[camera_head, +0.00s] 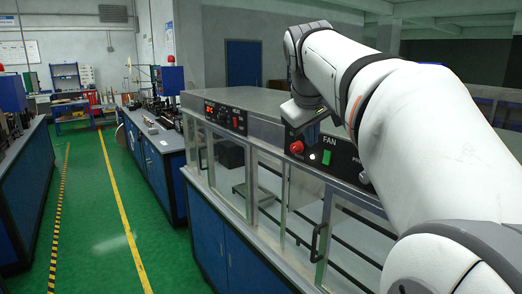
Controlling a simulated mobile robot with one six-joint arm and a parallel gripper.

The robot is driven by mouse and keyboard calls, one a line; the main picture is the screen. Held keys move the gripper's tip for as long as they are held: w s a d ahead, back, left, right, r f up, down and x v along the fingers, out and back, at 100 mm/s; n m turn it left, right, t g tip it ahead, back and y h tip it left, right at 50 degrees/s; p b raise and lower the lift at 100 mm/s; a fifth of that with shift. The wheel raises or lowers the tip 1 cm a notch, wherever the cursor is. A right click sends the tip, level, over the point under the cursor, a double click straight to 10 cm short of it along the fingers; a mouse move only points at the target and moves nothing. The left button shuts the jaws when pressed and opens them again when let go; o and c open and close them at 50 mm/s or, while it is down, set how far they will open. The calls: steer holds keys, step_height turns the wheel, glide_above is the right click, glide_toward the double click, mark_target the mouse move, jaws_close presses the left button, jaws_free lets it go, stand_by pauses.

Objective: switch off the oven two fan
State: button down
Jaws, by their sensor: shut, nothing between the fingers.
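A black control panel marked FAN (342,157) is on the upper front edge of a long grey glass-fronted cabinet (240,97). A pale knob (364,178) shows further right, partly hidden by my arm. My gripper (308,128) is shut and empty, pointing down just in front of the panel's upper left part. I cannot tell whether it touches the panel. No label reading oven two is legible.
A second black panel (226,116) with a red display sits further left on the same cabinet. The glass doors below have a black handle (318,242). A green aisle (100,215) with yellow lines is clear on the left. Workbenches (155,150) stand beyond.

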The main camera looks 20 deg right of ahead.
mark_target(323, 156)
steer(key=shift+r, duration=0.3)
steer(key=shift+d, duration=0.1)
steer(key=shift+w+d+f+p, duration=0.45)
steer(key=shift+w+d+f, duration=0.65)
steer(key=shift+f, duration=0.35)
steer(key=shift+w+d+f+p, duration=0.5)
steer(key=shift+w+d+f, duration=0.6)
steer(key=shift+f, duration=0.35)
steer(key=shift+w+d+f+p, duration=0.45)
steer(key=shift+w+d+f, duration=0.6)
steer(key=shift+f, duration=0.4)
